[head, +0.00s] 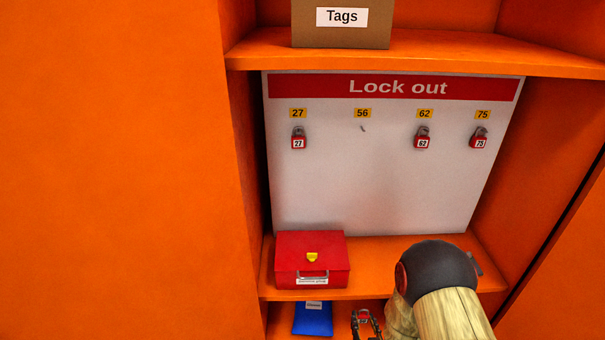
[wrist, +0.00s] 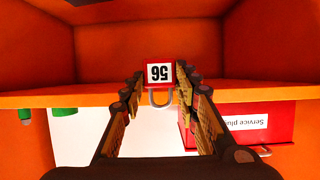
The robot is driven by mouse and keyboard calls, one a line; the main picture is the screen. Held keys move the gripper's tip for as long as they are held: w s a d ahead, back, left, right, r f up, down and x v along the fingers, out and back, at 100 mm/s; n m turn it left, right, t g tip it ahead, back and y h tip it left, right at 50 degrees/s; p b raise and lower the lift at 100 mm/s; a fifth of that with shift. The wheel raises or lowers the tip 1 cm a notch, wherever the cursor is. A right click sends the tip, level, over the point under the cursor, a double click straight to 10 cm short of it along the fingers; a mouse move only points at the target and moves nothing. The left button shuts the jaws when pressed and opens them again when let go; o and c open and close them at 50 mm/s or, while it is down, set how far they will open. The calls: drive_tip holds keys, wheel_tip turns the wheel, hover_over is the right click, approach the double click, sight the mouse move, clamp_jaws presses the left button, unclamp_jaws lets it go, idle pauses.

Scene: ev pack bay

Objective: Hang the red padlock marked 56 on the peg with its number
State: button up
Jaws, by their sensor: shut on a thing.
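The red padlock marked 56 (wrist: 160,86) is between the fingertips of my gripper (wrist: 160,78), which is shut on it. In the wrist view its number is upside down and its grey shackle points down the picture. In the head view my gripper (head: 366,325) is low at the bottom edge, with the small red padlock (head: 364,317) in it. The peg under the yellow 56 label (head: 362,128) is bare on the white Lock out board (head: 380,195), well above my gripper.
Red padlocks hang under labels 27 (head: 298,141), 62 (head: 422,141) and 75 (head: 478,141). A red box (head: 311,260) stands on the shelf below the board. A Tags carton (head: 341,34) is on the upper shelf. A blue item (head: 312,319) lies lower down. Orange cabinet walls flank the board.

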wheel_tip(320, 180, up, 43)
drive_tip(key=w+p, duration=0.1)
drive_tip(key=p, duration=3.5)
drive_tip(key=shift+a+p, duration=0.3)
drive_tip(key=shift+a, duration=0.15)
drive_tip(key=shift+w+b, duration=0.1)
drive_tip(key=shift+b, duration=0.25)
